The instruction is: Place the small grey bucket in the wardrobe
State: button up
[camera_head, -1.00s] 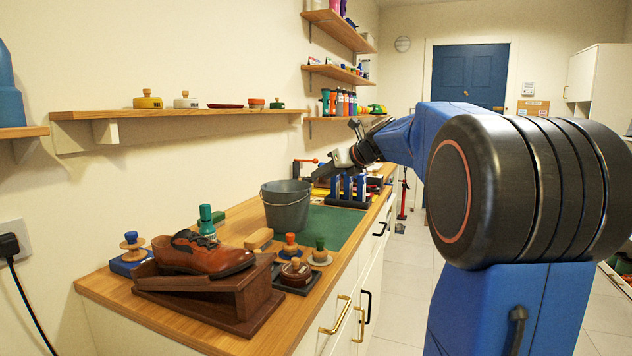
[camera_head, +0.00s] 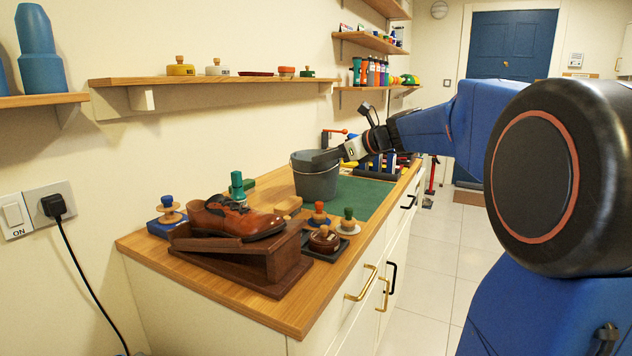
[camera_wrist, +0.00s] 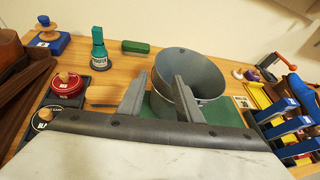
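The small grey bucket (camera_head: 316,184) stands upright on the wooden counter, on the left part of a green mat (camera_head: 360,195). In the wrist view the bucket (camera_wrist: 204,76) shows its open mouth, and it looks empty. My gripper (camera_head: 322,156) is at the bucket's rim. In the wrist view my gripper (camera_wrist: 160,75) has its two fingers apart, one outside the bucket wall and one over or inside its mouth. I cannot tell whether either finger touches the wall. No wardrobe can be made out for sure; a pale cabinet (camera_head: 626,62) is cut off at the right edge.
A brown shoe (camera_head: 235,219) rests on a wooden stand in front of the bucket. A green bottle (camera_head: 237,186) and polish tins are close by. A shelf (camera_head: 215,80) hangs above.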

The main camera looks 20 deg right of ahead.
send_near(295, 163)
jog(key=w+f, duration=0.2)
jog(key=w, duration=0.1)
jog(key=shift+a+r+x, duration=0.1)
jog(key=shift+a+x, duration=0.05)
jog(key=shift+x, duration=0.65)
jog(key=shift+a+r+x, duration=0.1)
jog(key=shift+r+x, duration=0.05)
jog(key=shift+x, duration=0.7)
jog(key=shift+a+r+x, duration=0.1)
jog(key=shift+a+x, duration=0.05)
jog(key=shift+x, duration=0.65)
grip_shut()
